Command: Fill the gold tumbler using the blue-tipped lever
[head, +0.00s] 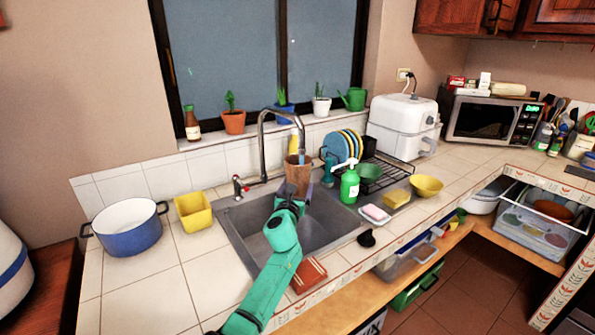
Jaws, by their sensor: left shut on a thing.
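The brown-gold tumbler (297,174) is upright over the sink (334,215), below the end of the arched metal faucet (261,145). My left gripper (293,194) is shut on the tumbler from the near side and covers its lower part. The spout end overlaps the tumbler's rim in the picture; I cannot tell whether they touch. A red-tipped lever (238,184) stands left of the faucet's base. I cannot make out a blue-tipped lever; the tumbler and gripper hide the area behind them. No water stream is visible. My right gripper is out of view.
A green soap bottle (349,186), pink sponge (375,213) and dish rack (381,172) are right of the sink. A yellow container (194,212) and blue pot (128,228) stand left. Potted plants line the window sill. The counter at front left is clear.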

